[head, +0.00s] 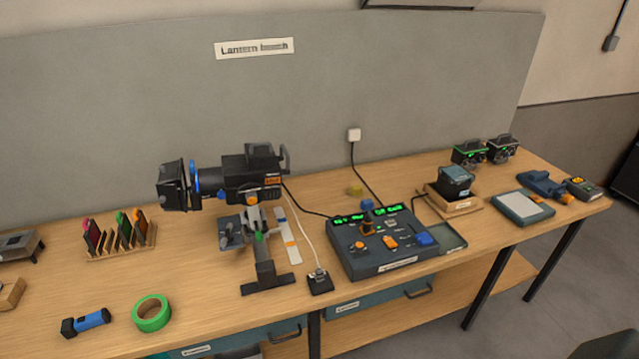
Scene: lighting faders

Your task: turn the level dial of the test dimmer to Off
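The dark blue-grey control box (345,262) on the bench, right of the lantern, looks like the test dimmer. Green lit displays (385,211) run along its back edge; their text is too small to read surely. Neither of my grippers shows in the head view.
A black stage lantern (250,170) on a stand is left of the box, beside a small black socket block (320,282) with a cable. A wooden tray (455,201) and a flat grey device (522,207) lie right. Green tape (152,313) and a torch (86,322) are front left.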

